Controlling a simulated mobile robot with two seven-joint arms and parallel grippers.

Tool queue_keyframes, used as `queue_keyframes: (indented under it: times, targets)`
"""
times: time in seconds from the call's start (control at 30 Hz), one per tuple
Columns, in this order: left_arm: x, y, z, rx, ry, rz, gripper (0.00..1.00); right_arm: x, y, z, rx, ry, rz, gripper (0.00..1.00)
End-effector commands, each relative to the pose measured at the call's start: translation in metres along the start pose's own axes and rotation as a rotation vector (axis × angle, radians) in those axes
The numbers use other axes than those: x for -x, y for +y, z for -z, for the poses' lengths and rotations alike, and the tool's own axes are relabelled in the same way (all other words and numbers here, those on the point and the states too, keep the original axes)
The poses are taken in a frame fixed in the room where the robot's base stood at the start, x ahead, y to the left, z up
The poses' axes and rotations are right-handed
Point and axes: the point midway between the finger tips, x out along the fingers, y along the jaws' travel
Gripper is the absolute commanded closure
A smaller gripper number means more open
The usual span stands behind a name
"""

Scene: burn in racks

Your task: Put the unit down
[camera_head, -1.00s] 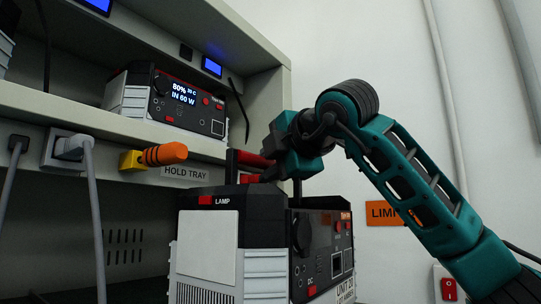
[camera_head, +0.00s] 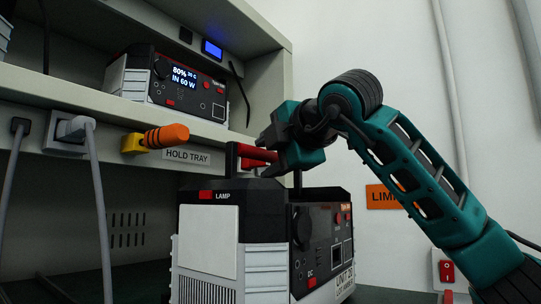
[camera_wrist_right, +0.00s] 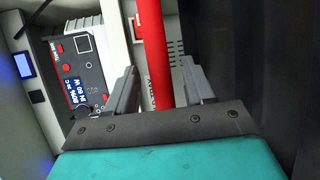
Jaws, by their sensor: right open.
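The large white and black unit (camera_head: 265,225), marked LAMP, stands upright low in the middle of the head view. Its lower edge is cut off, so its contact with the surface below is hidden. A red carry handle (camera_head: 257,153) on black posts rises from its top. My right gripper (camera_head: 276,150) is at this handle in the head view. In the right wrist view, the red handle (camera_wrist_right: 153,55) runs between the two spread fingers of the open gripper (camera_wrist_right: 160,72), with a gap to each finger. My left gripper is not in view.
A similar unit (camera_head: 172,82) with a lit display sits on the shelf (camera_head: 60,100) above left. An orange-handled plug (camera_head: 165,136) and grey cables (camera_head: 98,190) hang near the shelf edge labelled HOLD TRAY (camera_head: 187,156). An orange wall label (camera_head: 383,197) and red switch (camera_head: 447,271) are right.

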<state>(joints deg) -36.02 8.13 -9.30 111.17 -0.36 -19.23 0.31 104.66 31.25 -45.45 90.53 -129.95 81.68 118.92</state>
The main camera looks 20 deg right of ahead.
Motion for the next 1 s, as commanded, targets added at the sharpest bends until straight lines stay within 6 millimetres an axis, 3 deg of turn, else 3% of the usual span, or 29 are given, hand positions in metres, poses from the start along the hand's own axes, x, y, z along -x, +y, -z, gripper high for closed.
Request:
queue_keyframes:
  times: [0.23,0.5,0.7,1.0]
  targets:
    - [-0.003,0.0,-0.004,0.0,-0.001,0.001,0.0,0.017,0.0,0.0,0.0,0.0,-0.002,0.47]
    - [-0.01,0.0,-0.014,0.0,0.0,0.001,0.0,0.076,0.0,0.0,0.001,0.0,-0.004,0.47]
    - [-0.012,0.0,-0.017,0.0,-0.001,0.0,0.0,0.108,0.001,0.0,0.001,0.0,-0.003,0.47]
    - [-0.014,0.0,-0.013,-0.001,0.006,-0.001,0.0,0.121,0.001,0.0,0.001,0.0,0.0,0.47]
